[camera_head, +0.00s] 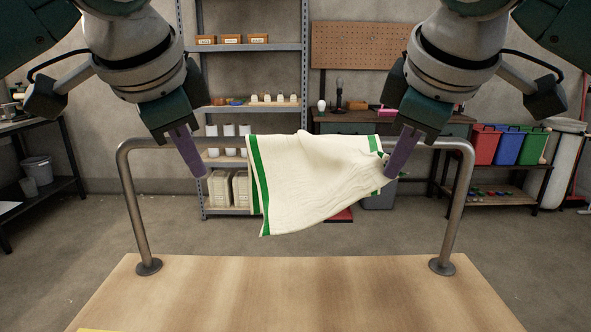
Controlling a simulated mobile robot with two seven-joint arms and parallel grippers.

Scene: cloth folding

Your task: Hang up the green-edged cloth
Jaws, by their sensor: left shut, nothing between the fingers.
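The cream cloth with green edges (305,185) lies over the metal rail (215,143) near its middle, and its front part hangs down. A green stripe runs down its left side, and a shorter green edge shows at its right. The lower edge slants up to the right, and creases run toward my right gripper (391,174). My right gripper is at the cloth's right edge and appears shut on it; its fingertips partly hide the contact. My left gripper (199,172) is shut and empty, left of the cloth and apart from it. The cloth's back side is hidden.
The rail's two posts stand on a wooden tabletop (290,290), which is clear apart from a yellow strip (100,330) at its front left edge. Metal shelves (245,48), a workbench and coloured bins (507,147) stand behind, beyond the rail.

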